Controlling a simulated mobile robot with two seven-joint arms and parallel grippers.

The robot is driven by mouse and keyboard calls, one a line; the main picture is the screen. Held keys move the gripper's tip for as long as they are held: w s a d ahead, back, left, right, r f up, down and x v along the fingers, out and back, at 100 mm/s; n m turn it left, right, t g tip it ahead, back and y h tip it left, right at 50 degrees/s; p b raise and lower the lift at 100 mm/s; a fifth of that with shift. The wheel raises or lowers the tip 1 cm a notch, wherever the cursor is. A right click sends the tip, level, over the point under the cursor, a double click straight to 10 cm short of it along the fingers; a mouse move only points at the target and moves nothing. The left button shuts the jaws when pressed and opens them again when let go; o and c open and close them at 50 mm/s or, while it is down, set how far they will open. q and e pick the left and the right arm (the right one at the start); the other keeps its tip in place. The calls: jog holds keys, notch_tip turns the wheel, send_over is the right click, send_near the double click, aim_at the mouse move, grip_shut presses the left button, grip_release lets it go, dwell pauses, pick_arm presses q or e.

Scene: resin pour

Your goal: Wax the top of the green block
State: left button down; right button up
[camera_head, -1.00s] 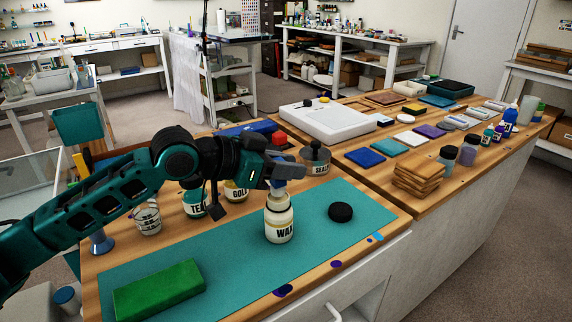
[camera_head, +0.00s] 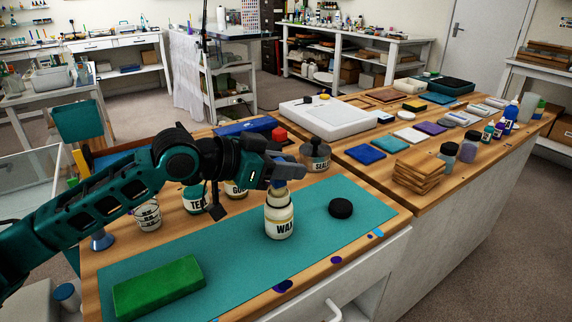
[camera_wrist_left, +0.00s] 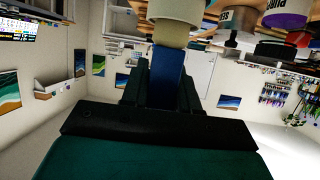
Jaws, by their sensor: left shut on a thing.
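The green block (camera_head: 158,288) lies flat on the front left of the teal mat (camera_head: 225,260). The wax jar (camera_head: 279,216), cream with a "WAX" label, stands upright on the mat. My left gripper (camera_head: 287,174) is right above the jar and shut on a blue-handled tool. The blue handle (camera_wrist_left: 166,72) shows between the fingers in the left wrist view and runs to the mouth of the jar (camera_wrist_left: 172,32). The tool's lower end is hidden in or behind the jar's neck. My right gripper is not in view.
A black round disc (camera_head: 340,208) lies right of the wax jar. Jars labelled teal (camera_head: 196,199), gold and seal (camera_head: 315,156) stand behind. Stacked wooden boards (camera_head: 418,175) are at right. The mat between block and jar is clear.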

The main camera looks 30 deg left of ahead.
aim_at(286, 190)
pick_arm(q)
jog(key=shift+f, duration=0.1)
dwell(0.3)
notch_tip(286, 190, up, 2)
jog(key=shift+p, duration=1.1)
jog(key=shift+r+p, duration=0.4)
jog(key=shift+p, duration=0.05)
jog(key=shift+r+p, duration=0.65)
jog(key=shift+p, duration=0.05)
notch_tip(286, 190, up, 3)
jog(key=p, duration=0.3)
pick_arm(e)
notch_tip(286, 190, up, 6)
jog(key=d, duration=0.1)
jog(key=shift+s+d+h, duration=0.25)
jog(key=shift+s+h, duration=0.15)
pick_arm(q)
jog(key=shift+d, duration=0.1)
